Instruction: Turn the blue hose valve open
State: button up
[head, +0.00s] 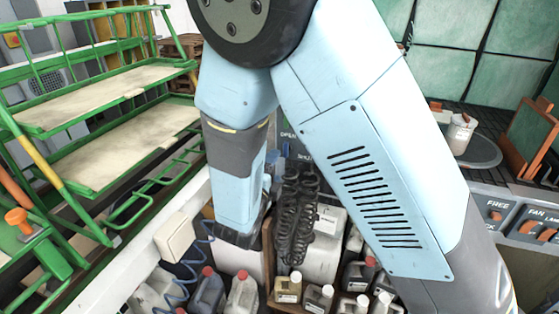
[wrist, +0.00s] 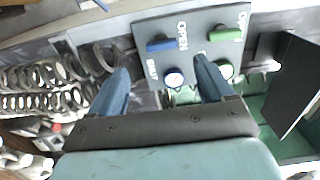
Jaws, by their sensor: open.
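The blue hose valve (wrist: 161,45) is a short blue bar handle on a grey panel (wrist: 198,50) in the wrist view. It lies roughly crosswise in the picture, with the word OPEN to its right and SHUT below it. A green handle (wrist: 224,34) sits to its right on the same panel. My gripper (wrist: 161,66) is open and empty, its two blue fingers spread wide. The blue handle shows beyond the fingertips, between them and nearer the left finger; I see no contact. In the head view my arm hides most of the panel.
A dark plate (wrist: 290,82) stands out at the right. Bottles (head: 288,288) crowd below. A green stepped rack (head: 100,95) stands at left.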

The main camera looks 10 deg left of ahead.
jog(key=shift+s+a, duration=0.25)
jog(key=shift+s, duration=1)
jog(key=shift+s+a, duration=0.25)
jog(key=shift+s, duration=0.95)
jog(key=d+r+m+g+h, duration=0.2)
jog(key=d+r+m+g, duration=0.15)
jog(key=d+m, duration=0.55)
jog(key=d+r+m+g+h, duration=0.25)
jog(key=d+m+g, duration=0.25)
jog(key=d+m, duration=0.4)
jog(key=d+r+m+g+h, duration=0.2)
jog(key=d+r+m+g, duration=0.15)
jog(key=d+m, duration=0.55)
jog(key=s+d+r+m+y, duration=0.4)
jog(key=s+r+m+y, duration=0.1)
jog(key=m, duration=0.7)
jog(key=s+d+r+m+y, duration=0.4)
jog(key=s+m, duration=0.4)
jog(key=m, duration=0.4)
jog(key=shift+d+r+m+y, duration=0.2)
jog(key=shift+r+m+y, duration=0.25)
jog(key=shift+r, duration=0.25)
